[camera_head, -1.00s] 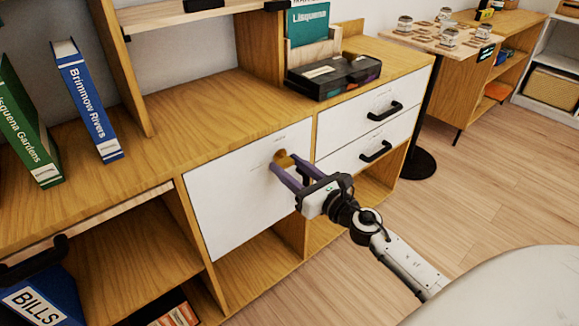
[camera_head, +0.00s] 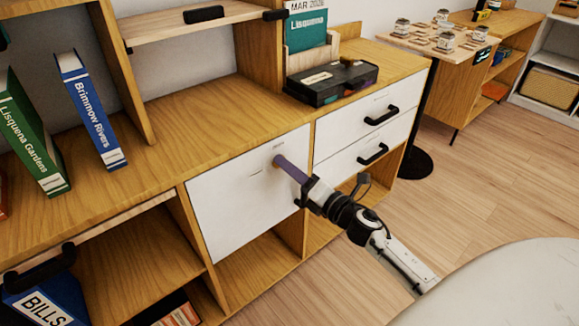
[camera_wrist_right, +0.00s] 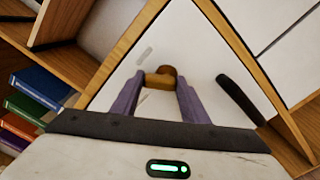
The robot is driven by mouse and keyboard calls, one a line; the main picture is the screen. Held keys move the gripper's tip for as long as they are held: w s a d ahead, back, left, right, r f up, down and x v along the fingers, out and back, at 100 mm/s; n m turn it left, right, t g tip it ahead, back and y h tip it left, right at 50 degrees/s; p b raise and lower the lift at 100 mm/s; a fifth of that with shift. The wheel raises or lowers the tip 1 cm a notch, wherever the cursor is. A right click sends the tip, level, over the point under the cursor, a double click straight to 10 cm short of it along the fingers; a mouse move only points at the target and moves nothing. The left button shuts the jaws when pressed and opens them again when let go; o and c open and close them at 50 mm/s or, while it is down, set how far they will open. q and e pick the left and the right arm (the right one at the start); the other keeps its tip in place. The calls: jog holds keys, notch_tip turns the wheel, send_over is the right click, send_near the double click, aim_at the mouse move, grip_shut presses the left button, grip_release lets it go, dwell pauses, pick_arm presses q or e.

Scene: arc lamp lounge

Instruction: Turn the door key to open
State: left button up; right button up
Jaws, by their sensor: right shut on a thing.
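The white cabinet door (camera_head: 235,205) looks shut flush in its wooden frame. A brass-coloured key (camera_wrist_right: 162,77) sits at the door face in the right wrist view. My right gripper (camera_head: 279,161) has its purple fingers on either side of the key and is shut on it. In the head view one finger hides the other and the key. In the wrist view the fingers (camera_wrist_right: 157,92) reach the door, which looks tilted to the camera. A dark handle (camera_wrist_right: 240,99) is on the door to the right of the key. My left gripper is not in view.
Two white drawers with black handles (camera_head: 381,115) are right of the door. A black case (camera_head: 331,83) and books (camera_head: 90,110) stand on the cabinet top. A lamp pole with a dark base (camera_head: 416,163) stands beyond the drawers. The floor in front is clear.

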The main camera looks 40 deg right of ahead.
jog(key=shift+d+m+p, duration=0.15)
jog(key=shift+m+p, duration=0.55)
jog(key=shift+m, duration=1)
jog(key=shift+d+m+p, duration=0.15)
jog(key=shift+m+p, duration=0.5)
jog(key=shift+m, duration=1.05)
jog(key=o, duration=1.1)
jog(key=shift+c, duration=0.2)
